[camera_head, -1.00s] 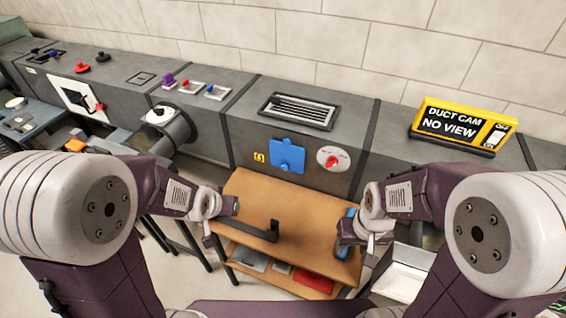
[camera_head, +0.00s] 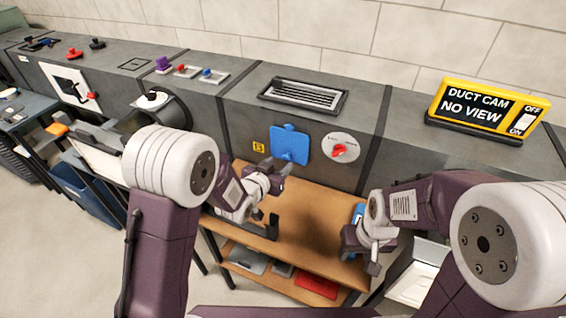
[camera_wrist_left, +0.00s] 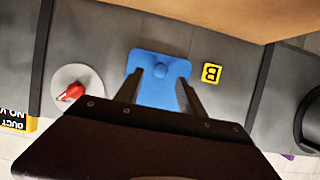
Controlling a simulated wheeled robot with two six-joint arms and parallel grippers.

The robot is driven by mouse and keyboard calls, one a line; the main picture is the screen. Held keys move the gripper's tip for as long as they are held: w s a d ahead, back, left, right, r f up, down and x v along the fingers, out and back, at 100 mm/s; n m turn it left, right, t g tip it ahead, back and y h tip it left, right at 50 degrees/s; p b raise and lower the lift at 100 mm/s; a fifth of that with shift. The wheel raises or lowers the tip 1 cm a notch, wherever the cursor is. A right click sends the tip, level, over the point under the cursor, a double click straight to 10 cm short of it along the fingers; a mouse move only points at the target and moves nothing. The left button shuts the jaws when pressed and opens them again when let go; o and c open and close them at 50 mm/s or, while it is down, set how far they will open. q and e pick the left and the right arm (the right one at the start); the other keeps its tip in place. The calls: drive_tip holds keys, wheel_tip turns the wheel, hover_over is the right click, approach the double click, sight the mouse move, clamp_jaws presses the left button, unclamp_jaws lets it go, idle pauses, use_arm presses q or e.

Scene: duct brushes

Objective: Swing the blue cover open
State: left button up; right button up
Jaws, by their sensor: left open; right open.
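The blue cover (camera_head: 289,146) is a flat plate on the front of the grey duct, beside a yellow "B" label (camera_head: 259,147). It lies flat against the duct face. It also shows in the left wrist view (camera_wrist_left: 152,88), with a round blue knob on it. My left gripper (camera_head: 281,173) is open and just in front of the cover's lower left. In the left wrist view its two fingers (camera_wrist_left: 157,88) spread to either side of the blue plate; I cannot tell whether they touch it. My right gripper (camera_head: 366,250) is by the right end of the wooden table, beside a blue object.
A round white dial with a red knob (camera_head: 340,149) sits right of the cover. A wooden table (camera_head: 310,230) stands below the duct. A vent grille (camera_head: 303,96) and a yellow "DUCT CAM NO VIEW" panel (camera_head: 480,108) are on top of the duct.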

sight(285, 159)
use_arm(q)
drive_tip(key=x, duration=0.4)
drive_tip(key=shift+w+f, duration=0.1)
drive_tip(key=shift+w, duration=0.05)
clamp_jaws()
idle(1.2)
